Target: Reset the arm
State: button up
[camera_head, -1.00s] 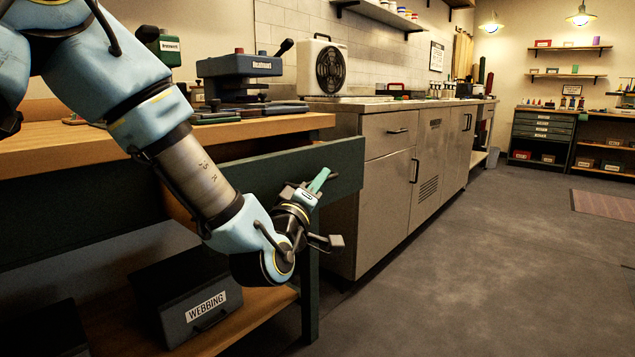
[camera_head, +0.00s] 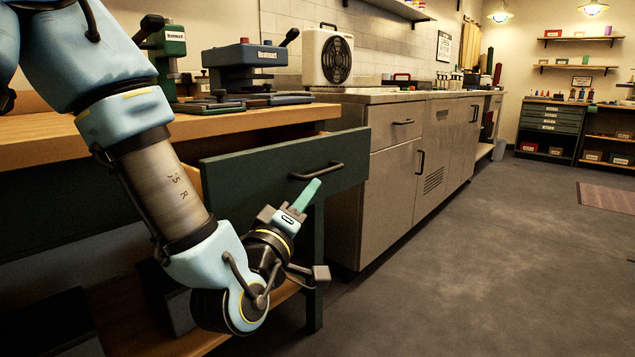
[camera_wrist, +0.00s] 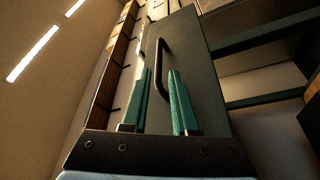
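My gripper (camera_head: 308,197) is in front of the dark green drawer (camera_head: 240,182) of the workbench, below and in front of its handle (camera_head: 316,171). The drawer stands pulled out from the bench. In the wrist view my gripper (camera_wrist: 160,102) has its two green fingers apart with nothing between them. The drawer's front and its dark bar handle (camera_wrist: 163,68) lie beyond the fingertips there, apart from them. The inside of the drawer is mostly hidden by my arm and the drawer front.
Presses and tools (camera_head: 245,68) stand on the wooden bench top (camera_head: 310,115). A metal cabinet (camera_head: 395,185) stands right beside the drawer. A lower shelf with dark boxes is under the bench, partly behind my arm. The floor (camera_head: 480,270) to the right is clear.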

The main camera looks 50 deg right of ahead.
jog(key=shift+v, duration=1)
jog(key=shift+s+a, duration=0.1)
